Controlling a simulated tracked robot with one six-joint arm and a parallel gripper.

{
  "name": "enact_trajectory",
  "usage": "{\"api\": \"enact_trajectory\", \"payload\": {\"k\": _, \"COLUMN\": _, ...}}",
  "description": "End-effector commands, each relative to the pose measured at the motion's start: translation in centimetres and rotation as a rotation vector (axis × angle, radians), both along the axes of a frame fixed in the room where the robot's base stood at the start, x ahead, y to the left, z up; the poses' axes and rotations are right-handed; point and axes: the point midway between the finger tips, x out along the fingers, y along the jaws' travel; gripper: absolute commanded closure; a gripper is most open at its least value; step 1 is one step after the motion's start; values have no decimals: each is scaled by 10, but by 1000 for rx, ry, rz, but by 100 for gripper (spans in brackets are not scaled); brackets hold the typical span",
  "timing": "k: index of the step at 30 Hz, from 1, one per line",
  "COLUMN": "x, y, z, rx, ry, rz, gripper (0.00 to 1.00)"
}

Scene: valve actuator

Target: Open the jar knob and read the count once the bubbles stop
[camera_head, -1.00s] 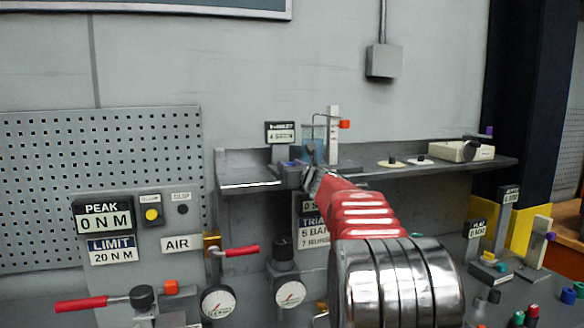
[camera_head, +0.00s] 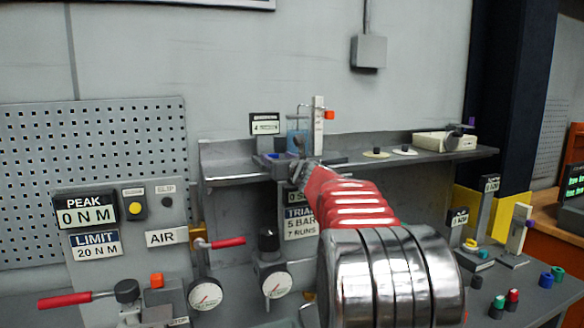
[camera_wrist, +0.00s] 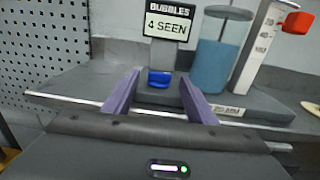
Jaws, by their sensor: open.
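The jar (camera_wrist: 212,68) holds blue liquid and stands on the shelf, right of the bubble sign (camera_wrist: 168,24). The sign reads "BUBBLES 4 SEEN"; it also shows in the head view (camera_head: 265,123). A blue knob (camera_wrist: 160,79) sits low in front of the sign's post, left of the jar. My gripper (camera_wrist: 159,76) is open. Its two purple fingers point forward, one to each side of the knob in the picture. I cannot tell whether they touch it. In the head view my red arm hides part of the shelf front, and the jar (camera_head: 297,143) shows behind it.
A white scale post with a red block (camera_wrist: 296,23) stands right of the jar. A cream device (camera_head: 445,142) lies on the shelf's right end. Below the shelf are gauges (camera_head: 206,294), a red lever (camera_head: 228,243) and a panel reading "PEAK 0 N M" (camera_head: 86,214).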

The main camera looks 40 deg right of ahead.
Motion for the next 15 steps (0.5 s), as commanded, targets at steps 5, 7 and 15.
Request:
{"api": "enact_trajectory", "payload": {"k": 5, "x": -24, "y": 4, "z": 1, "rx": -1, "ry": 0, "rz": -2, "gripper": 48}}
{"api": "enact_trajectory", "payload": {"k": 7, "x": -33, "y": 6, "z": 1, "rx": 0, "ry": -1, "rz": -2, "gripper": 48}}
{"api": "enact_trajectory", "payload": {"k": 15, "x": -68, "y": 13, "z": 1, "rx": 0, "ry": -2, "rz": -2, "gripper": 48}}
